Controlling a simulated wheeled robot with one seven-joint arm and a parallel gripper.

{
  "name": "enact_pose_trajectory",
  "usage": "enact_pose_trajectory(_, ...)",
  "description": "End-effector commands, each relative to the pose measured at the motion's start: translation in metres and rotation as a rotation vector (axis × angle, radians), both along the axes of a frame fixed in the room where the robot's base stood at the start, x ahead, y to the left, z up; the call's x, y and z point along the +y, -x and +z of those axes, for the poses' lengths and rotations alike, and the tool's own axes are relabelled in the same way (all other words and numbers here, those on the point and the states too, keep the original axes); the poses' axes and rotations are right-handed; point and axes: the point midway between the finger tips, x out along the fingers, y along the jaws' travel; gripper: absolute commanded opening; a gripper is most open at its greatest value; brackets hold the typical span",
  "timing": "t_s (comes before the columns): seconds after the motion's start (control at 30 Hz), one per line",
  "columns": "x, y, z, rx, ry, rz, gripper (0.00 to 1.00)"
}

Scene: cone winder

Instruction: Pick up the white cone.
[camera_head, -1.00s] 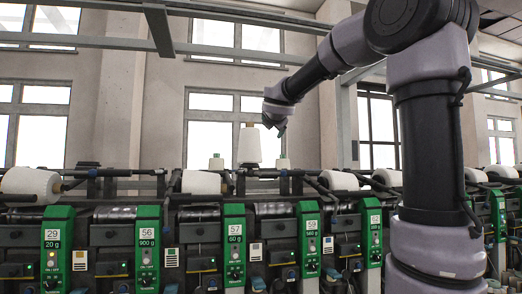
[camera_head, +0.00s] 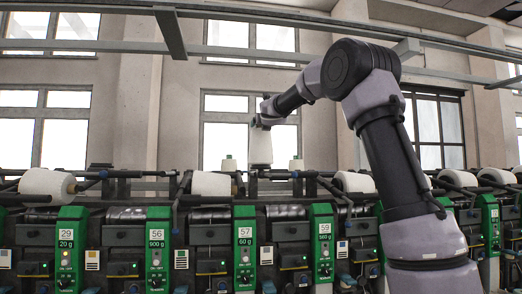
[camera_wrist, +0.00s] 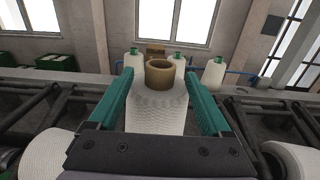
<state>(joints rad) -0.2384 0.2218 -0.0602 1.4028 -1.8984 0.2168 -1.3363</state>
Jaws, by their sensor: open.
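The white cone (camera_head: 260,149) stands upright above the winder's top rail in the head view. My gripper (camera_head: 262,121) is at the top of the cone in the head view and hides the tube end there. In the wrist view my gripper (camera_wrist: 159,78) is open, with one teal finger on each side of the cone. I cannot tell whether either finger touches it.
More white packages lie on the winder, such as one at the left (camera_head: 47,184) and one near the middle (camera_head: 211,184). Smaller upright cones (camera_wrist: 214,73) stand behind the cone in the wrist view. Dark rails and arms run along both sides.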

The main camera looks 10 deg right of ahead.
Motion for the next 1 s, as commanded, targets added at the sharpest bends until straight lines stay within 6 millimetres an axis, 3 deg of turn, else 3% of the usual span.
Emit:
enact_pose_trajectory(0.2,0.0,-0.027,0.001,0.001,-0.002,0.0,0.82)
enact_pose_trajectory(0.5,0.0,-0.031,0.002,0.0,-0.002,0.001,0.82)
enact_pose_trajectory(0.7,0.0,-0.031,0.002,0.0,-0.001,0.001,0.06)
enact_pose_trajectory(0.73,0.0,-0.031,0.002,0.0,-0.001,0.001,0.0)
enact_pose_trajectory(1.0,0.0,-0.03,0.003,-0.001,-0.002,0.001,0.0)
